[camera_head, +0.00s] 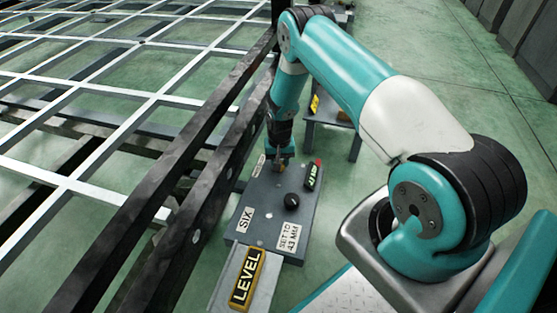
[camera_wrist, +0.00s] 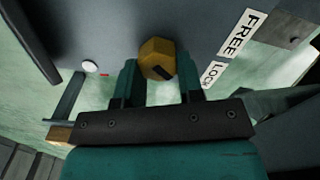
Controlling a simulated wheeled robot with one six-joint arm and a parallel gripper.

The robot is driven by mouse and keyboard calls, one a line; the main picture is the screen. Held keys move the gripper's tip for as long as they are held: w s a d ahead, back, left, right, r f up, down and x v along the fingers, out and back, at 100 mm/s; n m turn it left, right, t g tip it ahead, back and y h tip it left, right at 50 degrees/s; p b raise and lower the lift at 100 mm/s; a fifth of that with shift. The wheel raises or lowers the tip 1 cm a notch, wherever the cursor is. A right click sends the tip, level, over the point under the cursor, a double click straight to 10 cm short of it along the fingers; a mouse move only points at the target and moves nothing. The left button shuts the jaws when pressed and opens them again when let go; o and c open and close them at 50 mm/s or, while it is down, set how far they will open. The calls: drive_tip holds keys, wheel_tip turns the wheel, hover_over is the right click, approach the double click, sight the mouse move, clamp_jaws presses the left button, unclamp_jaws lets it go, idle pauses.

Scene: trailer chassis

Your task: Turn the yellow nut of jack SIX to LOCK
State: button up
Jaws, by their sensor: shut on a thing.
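The yellow nut (camera_wrist: 157,52) is a faceted knob with a dark mark on its near side, in the middle top of the wrist view. My gripper (camera_wrist: 159,78) has a finger on each side of the nut and is shut on it. The white labels FREE (camera_wrist: 236,35) and LOCK (camera_wrist: 208,74) lie to the right of the nut. I cannot tell exactly which label the dark mark lines up with. In the head view my gripper (camera_head: 281,160) points down at the far end of the grey jack box (camera_head: 265,209), labelled SIX (camera_head: 245,219), and mostly hides the nut.
The box carries a black knob (camera_head: 291,201), a small display with green digits (camera_head: 313,176), a red button (camera_head: 319,162) and a SET TO 43 MM label (camera_head: 287,236). A yellow LEVEL sign (camera_head: 246,278) is in front. Dark chassis beams (camera_head: 205,165) run close on the left. Open floor lies right.

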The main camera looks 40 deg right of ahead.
drive_tip(key=shift+s+m, duration=0.25)
drive_tip(key=shift+m, duration=0.35)
drive_tip(key=shift+d, duration=0.1)
drive_tip(key=o, duration=0.9)
drive_tip(key=shift+o, duration=0.2)
drive_tip(key=shift+w, duration=0.1)
drive_tip(key=shift+r+p, duration=0.3)
wheel_tip(320, 180, up, 17)
drive_tip(key=p, duration=0.5)
